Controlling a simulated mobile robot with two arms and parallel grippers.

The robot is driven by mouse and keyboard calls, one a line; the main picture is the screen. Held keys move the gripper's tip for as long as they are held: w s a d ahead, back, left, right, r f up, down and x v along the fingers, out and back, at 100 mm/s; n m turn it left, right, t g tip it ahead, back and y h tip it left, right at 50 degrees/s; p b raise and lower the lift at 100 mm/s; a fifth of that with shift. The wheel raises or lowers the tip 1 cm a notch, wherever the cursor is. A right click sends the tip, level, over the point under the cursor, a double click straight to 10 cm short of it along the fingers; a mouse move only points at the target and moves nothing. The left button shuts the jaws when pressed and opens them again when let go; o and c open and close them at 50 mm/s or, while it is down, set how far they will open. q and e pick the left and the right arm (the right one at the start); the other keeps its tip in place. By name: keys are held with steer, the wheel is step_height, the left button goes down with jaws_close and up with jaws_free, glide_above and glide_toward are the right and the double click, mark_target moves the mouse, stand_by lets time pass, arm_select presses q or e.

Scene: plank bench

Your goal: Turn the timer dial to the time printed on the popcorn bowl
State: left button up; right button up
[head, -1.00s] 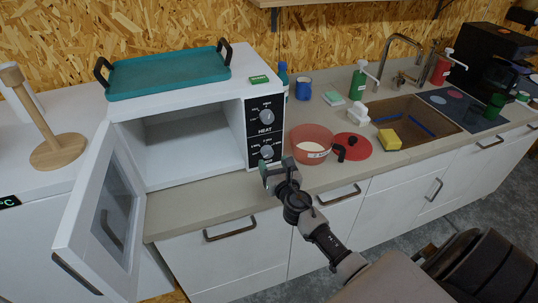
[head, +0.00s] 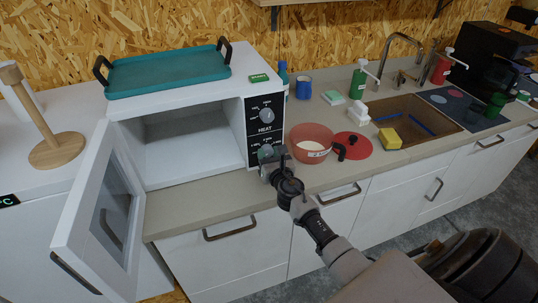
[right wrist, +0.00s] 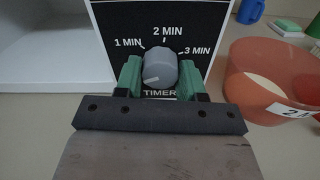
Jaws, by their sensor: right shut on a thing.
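The timer dial (right wrist: 160,68) is a grey knob on the black panel, with 1 MIN, 2 MIN and 3 MIN printed around it. Its pale mark sits at the knob's lower left, on none of these labels. My right gripper (right wrist: 160,80) is shut on the dial, one green finger on each side; in the head view the gripper (head: 270,158) mostly hides the dial. The reddish see-through popcorn bowl (head: 312,139) stands right of the microwave. Its white label (right wrist: 290,114) starts with a 2; the rest is cut off. My left gripper is out of view.
The white microwave (head: 190,108) has its door (head: 103,210) open at the left and an empty cavity. The heat dial (head: 266,115) is above my gripper. A teal tray (head: 170,72) and green start button (head: 258,77) are on top. A red lid (head: 356,146) lies beside the bowl.

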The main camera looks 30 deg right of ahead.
steer(key=shift+m, duration=0.3)
steer(key=m+b, duration=0.1)
steer(key=m, duration=0.4)
steer(key=shift+m, duration=0.3)
steer(key=m+b, duration=0.1)
steer(key=m, duration=0.5)
steer(key=m+b, duration=0.1)
steer(key=m, duration=0.5)
steer(key=shift+a, duration=0.1)
steer(key=m, duration=0.5)
steer(key=shift+r+m, duration=0.1)
steer(key=shift+m, duration=0.2)
steer(key=o, duration=0.9)
steer(key=shift+s, duration=0.1)
